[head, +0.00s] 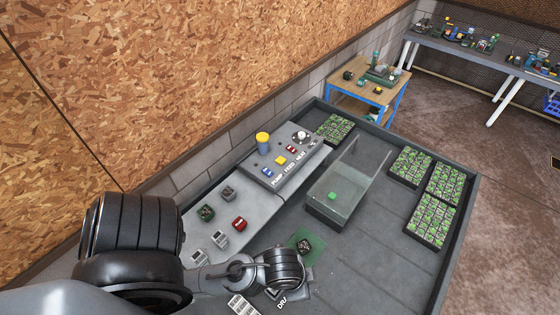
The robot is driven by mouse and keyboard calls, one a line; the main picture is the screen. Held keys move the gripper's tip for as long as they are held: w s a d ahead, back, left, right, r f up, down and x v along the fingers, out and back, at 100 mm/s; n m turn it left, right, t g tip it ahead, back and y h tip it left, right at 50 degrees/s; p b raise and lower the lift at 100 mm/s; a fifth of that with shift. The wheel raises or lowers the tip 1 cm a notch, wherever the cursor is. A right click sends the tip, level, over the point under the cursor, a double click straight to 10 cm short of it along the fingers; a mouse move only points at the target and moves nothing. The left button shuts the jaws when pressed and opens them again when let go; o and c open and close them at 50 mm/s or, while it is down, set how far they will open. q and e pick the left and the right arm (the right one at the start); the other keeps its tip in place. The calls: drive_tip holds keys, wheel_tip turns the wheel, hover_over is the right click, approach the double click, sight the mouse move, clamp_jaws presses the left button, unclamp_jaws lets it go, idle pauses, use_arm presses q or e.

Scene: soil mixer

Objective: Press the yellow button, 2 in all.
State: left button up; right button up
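That gripper is in front of the panel, apart from the yellow button, near the work table's near side. Its fingers cannot be made out. My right gripper is not in view.
A blue post with a yellow top (263,138) stands on the panel's left. A clear-walled bin (345,182) with a green cube (332,195) is to the right. Green-filled trays (430,221) stand at the right. Small blocks (239,223) lie left of my wrist.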

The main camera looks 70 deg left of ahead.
use_arm(q)
clamp_jaws()
idle(1.1)
